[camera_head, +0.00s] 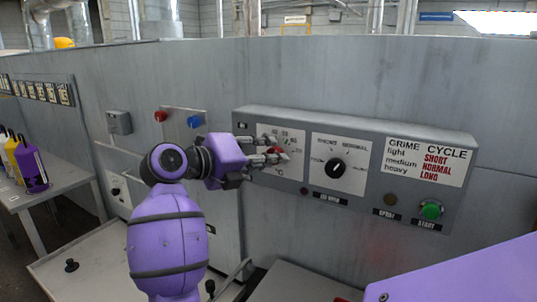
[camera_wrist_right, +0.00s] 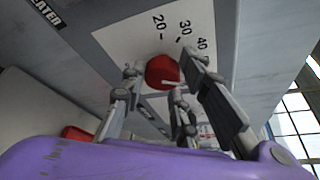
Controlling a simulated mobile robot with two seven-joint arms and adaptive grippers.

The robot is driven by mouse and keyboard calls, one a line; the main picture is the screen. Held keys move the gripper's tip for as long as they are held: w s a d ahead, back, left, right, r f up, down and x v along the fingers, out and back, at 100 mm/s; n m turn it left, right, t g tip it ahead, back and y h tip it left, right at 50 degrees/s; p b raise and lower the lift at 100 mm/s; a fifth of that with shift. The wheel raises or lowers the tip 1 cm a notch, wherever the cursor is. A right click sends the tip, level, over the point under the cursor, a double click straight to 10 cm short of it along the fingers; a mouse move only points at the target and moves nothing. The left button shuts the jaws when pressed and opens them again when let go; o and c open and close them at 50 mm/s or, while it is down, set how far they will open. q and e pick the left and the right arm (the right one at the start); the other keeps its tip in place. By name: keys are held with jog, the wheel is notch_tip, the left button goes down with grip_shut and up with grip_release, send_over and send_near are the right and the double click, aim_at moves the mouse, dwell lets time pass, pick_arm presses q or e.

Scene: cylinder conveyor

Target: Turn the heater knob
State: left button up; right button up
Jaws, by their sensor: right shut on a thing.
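The heater knob is red and sits on a white dial plate at the left of the grey control panel (camera_head: 289,189). In the head view a little of the heater knob (camera_head: 275,150) shows between my right gripper's fingers. In the right wrist view the knob (camera_wrist_right: 161,70) lies between the fingertips of the right gripper (camera_wrist_right: 165,82), below the printed 20, 30 and 40. A pale pointer line shows on the knob, partly hidden by the fingers. My left gripper is not in view.
A black program knob (camera_head: 335,168) sits right of the heater dial. A green start button (camera_head: 431,209) is at the panel's lower right. Red (camera_head: 160,117) and blue (camera_head: 194,121) buttons are on the wall at left. Bottles (camera_head: 30,168) stand on a side table.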

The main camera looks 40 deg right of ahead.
jog(key=o, duration=1)
jog(key=shift+f, duration=0.35)
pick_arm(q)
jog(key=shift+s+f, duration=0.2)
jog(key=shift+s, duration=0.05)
pick_arm(e)
jog(key=v, duration=1.2)
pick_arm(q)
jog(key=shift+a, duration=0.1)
pick_arm(e)
jog(key=shift+a, duration=0.1)
